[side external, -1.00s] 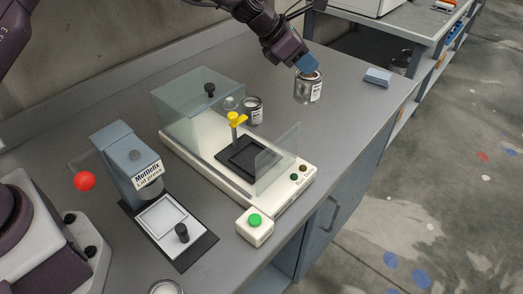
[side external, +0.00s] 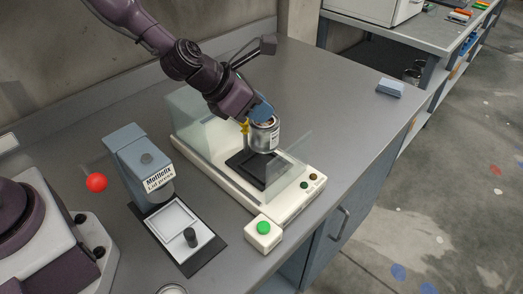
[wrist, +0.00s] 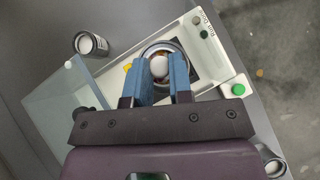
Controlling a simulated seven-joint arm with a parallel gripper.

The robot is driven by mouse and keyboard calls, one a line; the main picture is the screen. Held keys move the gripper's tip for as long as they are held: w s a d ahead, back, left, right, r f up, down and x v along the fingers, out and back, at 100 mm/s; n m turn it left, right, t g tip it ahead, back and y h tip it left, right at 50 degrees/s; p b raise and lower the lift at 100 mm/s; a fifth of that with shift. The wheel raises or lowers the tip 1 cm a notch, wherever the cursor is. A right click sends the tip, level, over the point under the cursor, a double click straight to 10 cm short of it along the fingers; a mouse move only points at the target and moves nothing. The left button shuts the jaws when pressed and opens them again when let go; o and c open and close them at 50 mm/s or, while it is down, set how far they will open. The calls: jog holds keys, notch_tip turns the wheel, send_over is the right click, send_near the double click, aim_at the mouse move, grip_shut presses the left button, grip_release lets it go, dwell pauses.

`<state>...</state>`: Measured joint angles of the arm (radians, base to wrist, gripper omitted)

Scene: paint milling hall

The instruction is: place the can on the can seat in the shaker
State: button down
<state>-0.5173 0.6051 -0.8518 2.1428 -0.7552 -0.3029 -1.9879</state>
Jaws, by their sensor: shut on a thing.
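My gripper (side external: 262,113) is shut on the silver can (side external: 264,138), its blue fingers at the can's top. The can is upright over the black can seat (side external: 250,178) of the white shaker (side external: 282,207). I cannot tell whether its base touches the seat. A yellow clamp part (side external: 244,127) shows just left of the can.
A clear cover (side external: 190,115) stands at the shaker's left, and a clear panel (side external: 290,160) at its right. A second can (wrist: 83,43) stands beside the shaker. The lid press (side external: 137,160) and green button box (side external: 263,234) are nearby.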

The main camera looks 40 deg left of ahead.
aim_at(250, 129)
jog(key=shift+f, duration=3.25)
jog(key=shift+f, duration=0.1)
jog(key=c, duration=1)
grip_release()
jog(key=shift+s+a+r, duration=0.1)
jog(key=shift+s+r, duration=0.1)
jog(key=shift+r, duration=0.15)
jog(key=shift+v, duration=5.65)
